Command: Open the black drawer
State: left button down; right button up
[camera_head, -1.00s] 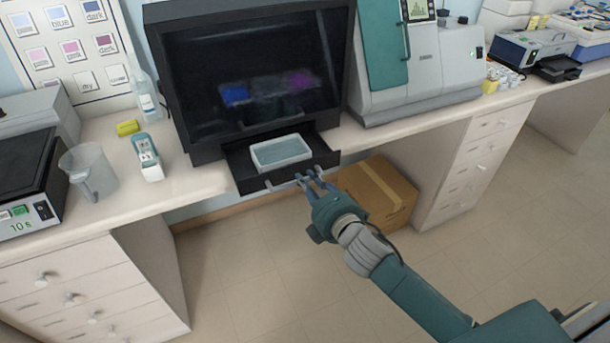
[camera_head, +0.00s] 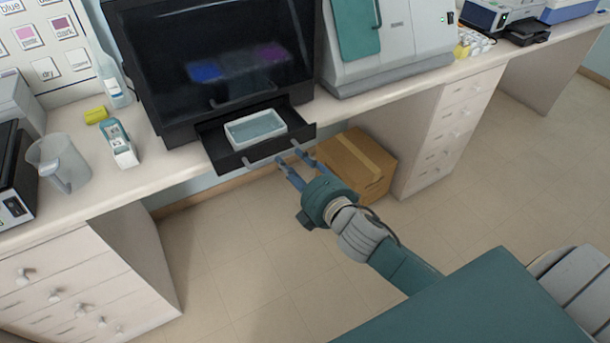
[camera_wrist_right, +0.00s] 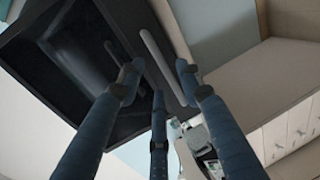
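The black drawer (camera_head: 222,150) stands pulled out from the bottom of the black cabinet (camera_head: 222,60), with a white tray (camera_head: 283,122) of pale liquid in it. Its grey handle (camera_head: 262,161) runs along the front face. My right gripper (camera_head: 290,158) is in front of the drawer, near the right part of the handle. Its fingers are spread apart. In the right wrist view my right gripper (camera_wrist_right: 158,80) shows its fingers apart, with the handle (camera_wrist_right: 155,52) visible beyond and between them, not clamped. My left gripper is not in view.
A cardboard box (camera_head: 350,165) sits on the floor right of the drawer, below the counter. A beaker (camera_head: 60,163), a teal-and-white dispenser (camera_head: 119,145) and a yellow block (camera_head: 96,115) stand left of the cabinet. The floor in front is clear.

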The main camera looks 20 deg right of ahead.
jog(key=v, duration=0.7)
jog(key=shift+s, duration=0.3)
jog(key=s+d+f+m+g+h, duration=0.1)
jog(key=s+d+f+m+g, duration=0.15)
jog(key=f, duration=1.05)
jog(key=s+d+f+m+g, duration=0.1)
jog(key=s+f+m+g, duration=0.2)
jog(key=f, duration=0.9)
jog(key=s+d+f+m+g+h, duration=0.1)
jog(key=s+d+f+m+g, duration=0.3)
jog(key=f, duration=0.9)
jog(key=s+a+f+m+g, duration=0.1)
jog(key=s+a+f+m, duration=0.1)
jog(key=s+f, duration=0.4)
jog(key=s+a+f+m+g, duration=0.2)
jog(key=s+f, duration=0.5)
jog(key=s, duration=0.8)
jog(key=s+a+f+m+g, duration=0.2)
jog(key=s+f, duration=0.5)
jog(key=s, duration=0.4)
jog(key=shift+a+m+y, duration=0.3)
jog(key=shift+m, duration=0.25)
